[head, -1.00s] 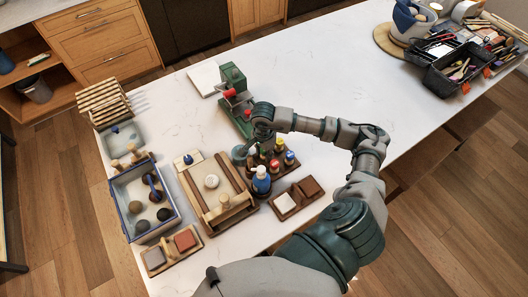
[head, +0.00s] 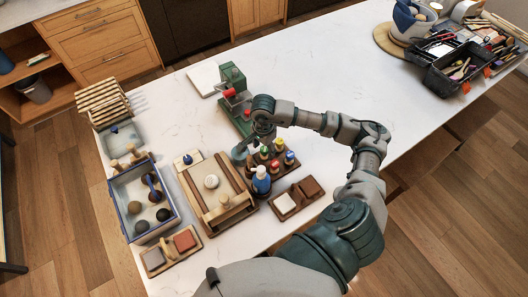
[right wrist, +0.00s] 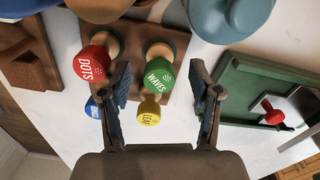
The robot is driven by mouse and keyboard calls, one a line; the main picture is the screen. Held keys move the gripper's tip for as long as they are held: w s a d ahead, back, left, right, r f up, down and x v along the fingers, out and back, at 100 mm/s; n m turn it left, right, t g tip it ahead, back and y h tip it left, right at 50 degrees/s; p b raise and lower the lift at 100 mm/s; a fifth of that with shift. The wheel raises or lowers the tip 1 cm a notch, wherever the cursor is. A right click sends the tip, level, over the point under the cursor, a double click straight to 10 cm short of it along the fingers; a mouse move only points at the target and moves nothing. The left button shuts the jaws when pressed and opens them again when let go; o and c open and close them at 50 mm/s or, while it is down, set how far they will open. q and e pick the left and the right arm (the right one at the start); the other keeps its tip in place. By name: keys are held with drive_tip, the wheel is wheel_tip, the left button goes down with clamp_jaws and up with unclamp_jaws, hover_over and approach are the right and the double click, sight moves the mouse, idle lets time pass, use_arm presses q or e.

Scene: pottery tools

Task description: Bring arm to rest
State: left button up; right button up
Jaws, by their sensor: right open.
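My right gripper (head: 243,151) is open and empty over the stamp rack (head: 291,169), partly hidden by my own wrist in the head view. In the right wrist view its two fingers (right wrist: 160,88) stand apart. Between and below them are a green WAVES stamp (right wrist: 159,77) and a yellow stamp (right wrist: 149,111). A red DOTS stamp (right wrist: 91,64) is left of the left finger, and a blue stamp (right wrist: 94,106) is partly hidden by it. Whether a finger touches any stamp I cannot tell. My left gripper is not in view.
A green press (head: 232,78) with red knobs stands just beyond the gripper. A tool caddy (head: 437,83) stands far right. The middle right tabletop is clear.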

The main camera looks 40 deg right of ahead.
wheel_tip(320, 180, up, 9)
drive_tip(key=shift+w+f, duration=0.1)
